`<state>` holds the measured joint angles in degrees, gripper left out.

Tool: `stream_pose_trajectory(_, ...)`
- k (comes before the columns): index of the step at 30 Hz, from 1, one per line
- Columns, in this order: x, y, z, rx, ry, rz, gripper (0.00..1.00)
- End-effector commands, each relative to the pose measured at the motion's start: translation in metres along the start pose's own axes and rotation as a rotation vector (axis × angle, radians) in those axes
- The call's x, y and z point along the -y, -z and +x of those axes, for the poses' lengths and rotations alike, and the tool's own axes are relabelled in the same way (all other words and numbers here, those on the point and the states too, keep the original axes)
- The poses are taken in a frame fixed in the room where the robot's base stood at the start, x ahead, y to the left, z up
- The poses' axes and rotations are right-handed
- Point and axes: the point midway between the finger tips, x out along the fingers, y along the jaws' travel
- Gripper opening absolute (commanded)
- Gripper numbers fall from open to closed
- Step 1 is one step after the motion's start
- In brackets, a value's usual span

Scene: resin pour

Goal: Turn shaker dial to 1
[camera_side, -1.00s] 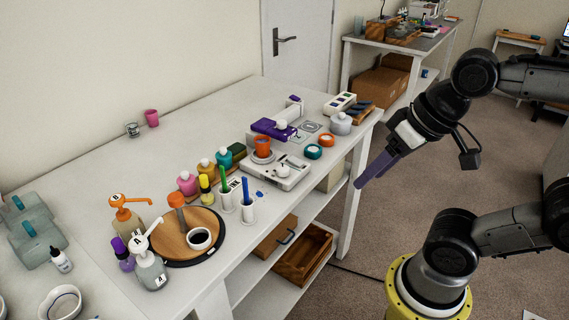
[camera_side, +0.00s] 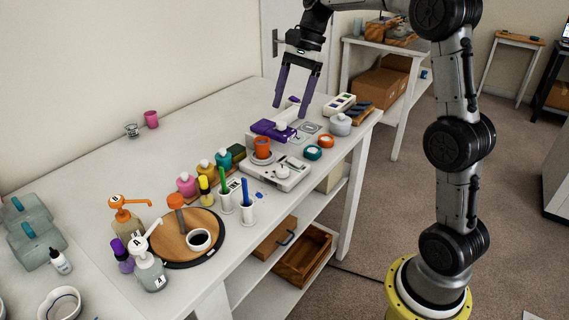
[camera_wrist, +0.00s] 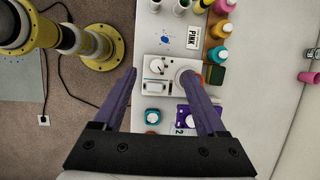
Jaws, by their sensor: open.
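The shaker is a white flat box (camera_side: 293,182) near the table's front edge; it also shows in the wrist view (camera_wrist: 150,79). Its white round dial (camera_side: 283,173) is on its top, and the dial shows in the wrist view (camera_wrist: 156,66) between my fingers. The dial's setting is too small to read. An orange cup (camera_side: 262,146) stands on the shaker's round plate; my right finger partly hides this area in the wrist view. My gripper (camera_side: 288,112) has purple fingers, spread and empty, pointing down well above the table. The fingers touch nothing.
A purple device (camera_side: 272,129) stands behind the cup. Teal (camera_side: 313,152) and orange (camera_side: 326,141) round jars sit right of the shaker. Pen holders (camera_side: 248,209) and several colored bottles stand to its left. The table's back left is mostly clear.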

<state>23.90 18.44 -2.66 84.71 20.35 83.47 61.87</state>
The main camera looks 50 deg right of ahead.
Motion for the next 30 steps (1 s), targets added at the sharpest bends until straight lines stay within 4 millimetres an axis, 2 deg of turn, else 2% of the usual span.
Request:
stream_pose_trajectory(1,0.006,0.018,0.009,0.013,-0.012,0.031,0.74)
stream_pose_trajectory(3,0.01,0.037,0.019,0.024,-0.026,0.064,0.74)
stream_pose_trajectory(6,0.009,0.055,0.031,0.039,-0.049,0.1,0.74)
stream_pose_trajectory(9,0.006,0.064,0.037,0.045,-0.057,0.121,0.74)
stream_pose_trajectory(14,0.005,0.063,0.051,0.045,-0.058,0.121,0.74)
stream_pose_trajectory(30,-0.001,0.058,0.149,0.044,-0.059,0.119,0.74)
